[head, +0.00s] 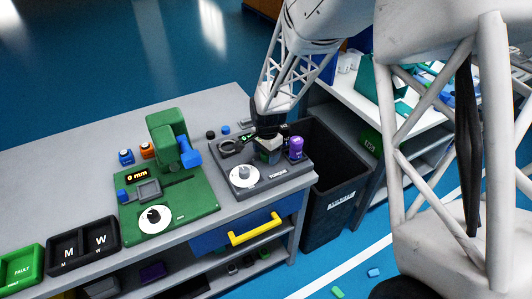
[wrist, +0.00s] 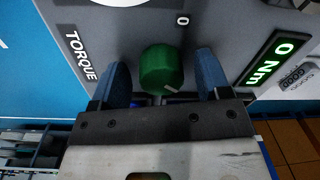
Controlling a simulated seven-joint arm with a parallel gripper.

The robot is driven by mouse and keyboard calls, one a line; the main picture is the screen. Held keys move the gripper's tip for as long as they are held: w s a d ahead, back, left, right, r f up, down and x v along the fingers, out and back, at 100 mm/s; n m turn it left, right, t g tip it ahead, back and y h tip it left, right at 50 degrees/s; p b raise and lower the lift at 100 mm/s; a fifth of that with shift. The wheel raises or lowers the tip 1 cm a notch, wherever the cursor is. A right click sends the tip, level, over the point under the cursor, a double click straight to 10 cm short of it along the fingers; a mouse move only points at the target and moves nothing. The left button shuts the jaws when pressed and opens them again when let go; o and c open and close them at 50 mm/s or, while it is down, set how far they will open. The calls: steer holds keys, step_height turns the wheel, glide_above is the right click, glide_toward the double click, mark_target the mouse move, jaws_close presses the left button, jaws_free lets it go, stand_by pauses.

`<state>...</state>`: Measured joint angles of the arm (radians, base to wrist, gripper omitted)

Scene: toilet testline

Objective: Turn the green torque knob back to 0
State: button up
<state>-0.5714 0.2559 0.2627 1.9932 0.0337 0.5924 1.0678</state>
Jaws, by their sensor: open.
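The green torque knob (wrist: 161,69) stands on the grey torque station, between the two blue fingers of my gripper (wrist: 162,74) in the wrist view. A gap shows on each side, so the fingers are apart from it and open. A pale mark on the knob points to the lower right. A printed 0 lies above the knob, and the green display (wrist: 273,58) reads 0 Nm. In the head view my gripper (head: 268,147) is over the torque station (head: 276,181) and largely hides the knob.
A white dial (head: 243,176) and a purple object (head: 296,147) sit on the station beside my gripper. The green measuring station (head: 200,200) stands to the left. A black bin (head: 345,180) is at the right, past the bench's edge.

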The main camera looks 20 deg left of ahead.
steer(key=shift+c, duration=0.4)
steer(key=c, duration=0.8)
steer(key=shift+c, duration=0.2)
